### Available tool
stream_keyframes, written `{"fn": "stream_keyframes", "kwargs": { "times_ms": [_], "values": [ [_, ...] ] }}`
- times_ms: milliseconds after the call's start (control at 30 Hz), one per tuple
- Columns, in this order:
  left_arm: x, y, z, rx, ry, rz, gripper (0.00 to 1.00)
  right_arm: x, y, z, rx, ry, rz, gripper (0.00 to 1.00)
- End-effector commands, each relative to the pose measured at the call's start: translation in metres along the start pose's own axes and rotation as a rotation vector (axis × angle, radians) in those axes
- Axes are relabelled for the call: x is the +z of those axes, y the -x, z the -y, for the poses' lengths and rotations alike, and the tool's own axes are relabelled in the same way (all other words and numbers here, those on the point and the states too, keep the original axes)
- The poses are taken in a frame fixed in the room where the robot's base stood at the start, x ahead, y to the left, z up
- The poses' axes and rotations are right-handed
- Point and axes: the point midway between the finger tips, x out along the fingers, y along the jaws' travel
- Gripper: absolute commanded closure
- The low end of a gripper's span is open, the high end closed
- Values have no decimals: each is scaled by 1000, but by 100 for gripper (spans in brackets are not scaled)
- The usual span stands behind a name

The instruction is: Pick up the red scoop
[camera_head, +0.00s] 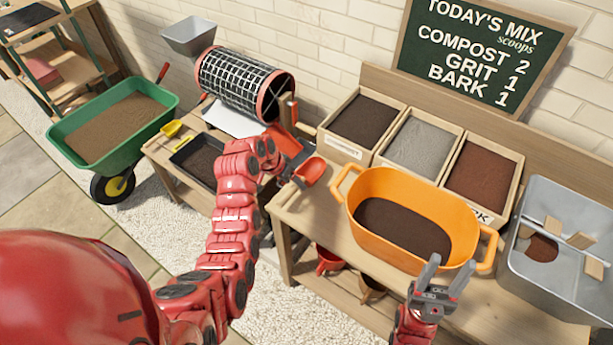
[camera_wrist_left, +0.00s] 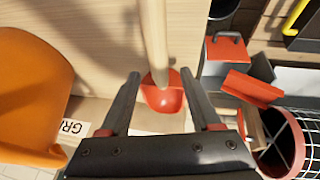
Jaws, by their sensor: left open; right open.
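The red scoop (camera_head: 312,172) is at the left end of the potting bench, left of the orange tub (camera_head: 488,262). In the left wrist view the scoop's red bowl (camera_wrist_left: 163,98) lies between my fingers, and its pale wooden handle runs up out of the picture. My left gripper (camera_wrist_left: 160,76) is open around the scoop; no finger is clearly pressed on it. In the head view the left hand is partly hidden by its own wrist. My right gripper (camera_head: 447,266) is open and empty, in front of the tub's near rim.
Wooden bins of dark compost (camera_head: 366,121), grey grit (camera_head: 421,143) and reddish bark (camera_head: 481,176) stand behind the tub. A metal box (camera_head: 560,285) is at the right. A mesh drum (camera_head: 240,82), black tray (camera_head: 197,160) and green wheelbarrow (camera_head: 75,153) are at the left.

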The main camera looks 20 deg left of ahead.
Motion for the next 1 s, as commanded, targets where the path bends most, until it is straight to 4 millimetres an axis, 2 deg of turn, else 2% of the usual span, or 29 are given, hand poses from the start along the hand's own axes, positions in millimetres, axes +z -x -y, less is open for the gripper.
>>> {"fn": "stream_keyframes", "kwargs": {
  "times_ms": [67,300,633,900,1000],
  "values": [
    [0,-5,-2,4,1,6,36,-2,-12,-1,0,0,0,47],
    [1,-29,0,2,1,3,36,-3,-18,-1,0,0,0,47],
    [1,-33,0,1,2,2,36,-3,-18,-1,0,0,0,47],
    [1,-33,0,0,2,1,85,-3,-18,-1,0,0,0,47],
    [1,-33,0,0,2,1,100,-3,-18,-1,0,0,0,47]
  ]
}}
